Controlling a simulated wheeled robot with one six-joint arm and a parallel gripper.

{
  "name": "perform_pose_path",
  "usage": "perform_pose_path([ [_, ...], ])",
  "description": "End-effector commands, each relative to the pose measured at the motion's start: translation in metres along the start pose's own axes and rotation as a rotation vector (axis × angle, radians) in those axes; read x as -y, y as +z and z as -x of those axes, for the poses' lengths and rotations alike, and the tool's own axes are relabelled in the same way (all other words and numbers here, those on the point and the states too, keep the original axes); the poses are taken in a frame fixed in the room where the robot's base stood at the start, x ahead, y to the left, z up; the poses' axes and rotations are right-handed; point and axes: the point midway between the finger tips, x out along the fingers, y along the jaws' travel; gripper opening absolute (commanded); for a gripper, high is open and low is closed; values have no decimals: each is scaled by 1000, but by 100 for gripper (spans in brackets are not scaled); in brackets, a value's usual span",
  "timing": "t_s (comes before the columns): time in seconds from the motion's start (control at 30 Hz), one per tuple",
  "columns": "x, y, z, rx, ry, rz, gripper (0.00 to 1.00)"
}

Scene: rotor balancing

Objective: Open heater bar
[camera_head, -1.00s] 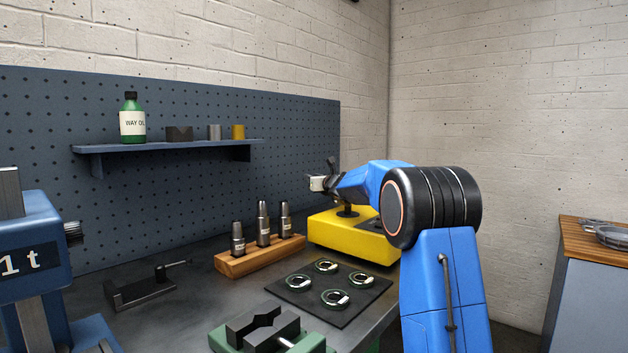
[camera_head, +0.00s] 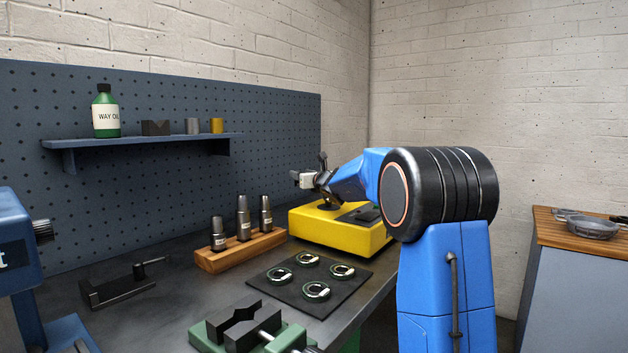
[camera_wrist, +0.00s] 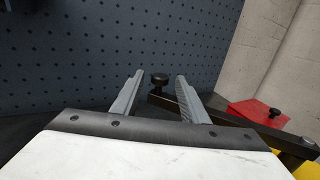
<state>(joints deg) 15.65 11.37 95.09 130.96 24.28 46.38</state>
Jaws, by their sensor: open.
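The yellow heater (camera_head: 335,234) stands at the far end of the bench in the head view, with a dark plate on its top. Its yellow corner (camera_wrist: 304,171) shows at the lower right of the wrist view. A dark bar (camera_wrist: 228,118) with a black knob (camera_wrist: 159,80) at its end runs behind my right finger in the wrist view. My gripper (camera_wrist: 160,77) is open and empty, and the knob appears between its fingertips. I cannot tell whether they touch. In the head view my wrist is above the heater and hides part of it.
A pegboard (camera_head: 180,180) stands behind the bench. A wooden rack (camera_head: 240,250) of toolholders and a dark mat (camera_head: 318,304) with several rings lie nearer. A wooden-topped cabinet (camera_head: 570,235) stands right.

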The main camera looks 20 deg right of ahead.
Motion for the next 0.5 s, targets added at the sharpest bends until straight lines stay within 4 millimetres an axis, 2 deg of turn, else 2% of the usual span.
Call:
perform_pose_path([
  [0.03,1,1,11,0,-2,0,40],
  [0.3,0,1,61,0,-2,0,40],
  [0.5,1,0,88,0,-1,0,40],
])
